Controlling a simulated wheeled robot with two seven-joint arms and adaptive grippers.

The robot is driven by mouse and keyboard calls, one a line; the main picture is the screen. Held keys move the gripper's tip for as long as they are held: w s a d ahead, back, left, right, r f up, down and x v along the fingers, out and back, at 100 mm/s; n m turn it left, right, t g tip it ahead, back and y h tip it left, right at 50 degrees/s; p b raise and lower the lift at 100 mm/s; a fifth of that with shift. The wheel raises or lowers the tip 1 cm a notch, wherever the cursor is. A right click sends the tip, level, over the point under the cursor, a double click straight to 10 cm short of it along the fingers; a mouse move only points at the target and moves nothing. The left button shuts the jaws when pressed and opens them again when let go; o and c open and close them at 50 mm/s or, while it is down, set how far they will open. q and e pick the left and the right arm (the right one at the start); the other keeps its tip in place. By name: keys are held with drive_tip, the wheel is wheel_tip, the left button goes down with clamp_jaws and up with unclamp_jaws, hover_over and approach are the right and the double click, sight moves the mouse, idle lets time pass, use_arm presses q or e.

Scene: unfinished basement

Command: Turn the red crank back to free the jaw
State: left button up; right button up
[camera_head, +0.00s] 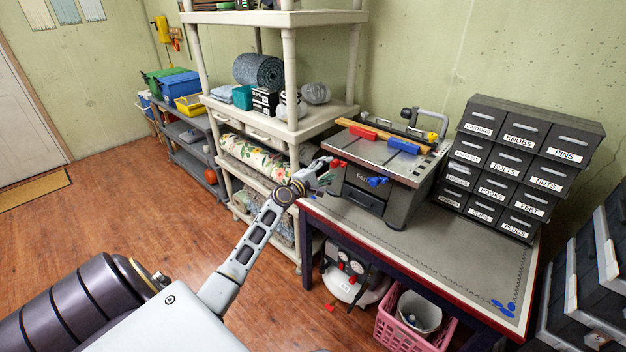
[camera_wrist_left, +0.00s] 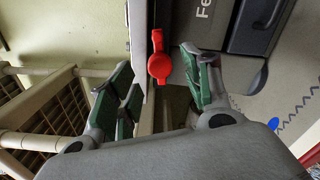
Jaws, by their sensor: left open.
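The red crank (camera_head: 337,163) sticks out at the left front of a grey bench machine (camera_head: 385,180) on the workbench. My left gripper (camera_head: 318,172) is open just to the left of the crank. In the left wrist view the red crank (camera_wrist_left: 159,64) shows between and beyond the two spread green-padded fingers of the gripper (camera_wrist_left: 160,85), with a gap on both sides. A red block (camera_head: 362,132) and a blue block (camera_head: 403,146) lie along a wooden strip on the machine top; I cannot tell which part is the jaw. My right gripper is out of view.
A blue crank (camera_head: 377,181) sits on the machine front, right of the red one. A labelled drawer cabinet (camera_head: 520,160) stands right of the machine. A cream shelf unit (camera_head: 290,70) stands close to the left arm. The front bench mat (camera_head: 430,255) is mostly clear.

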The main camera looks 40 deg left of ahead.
use_arm(q)
drive_tip(key=s, duration=0.7)
drive_tip(key=shift+s+a, duration=0.15)
drive_tip(key=shift+a, duration=0.15)
drive_tip(key=shift+m, duration=0.3)
idle(0.5)
